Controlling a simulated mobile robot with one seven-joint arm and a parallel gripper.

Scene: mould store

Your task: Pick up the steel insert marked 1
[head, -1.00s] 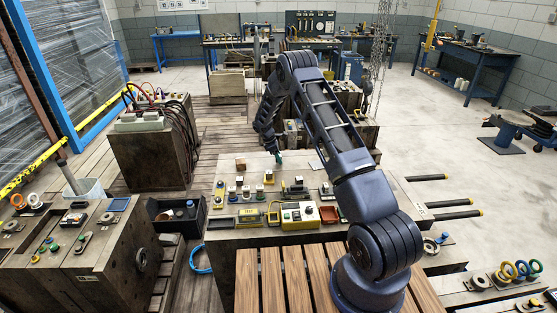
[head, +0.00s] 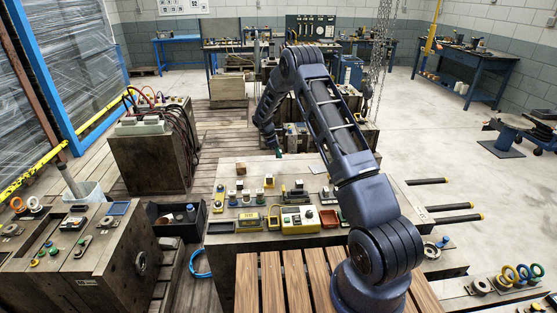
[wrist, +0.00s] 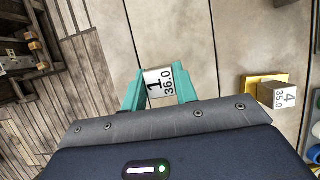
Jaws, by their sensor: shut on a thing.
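The steel insert marked 1 (wrist: 159,82) shows in the wrist view as a small bright block with "1" and "36.0" on its face. My gripper (wrist: 159,90) has teal fingers, one on each side of it, and is shut on it.
Several small inserts on coloured bases and a yellow control box (head: 299,217) stand on the block top (head: 345,235) nearer to me. A small brown cube (head: 241,169) stands at its back left. A black bin (head: 178,219) is left of the block.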

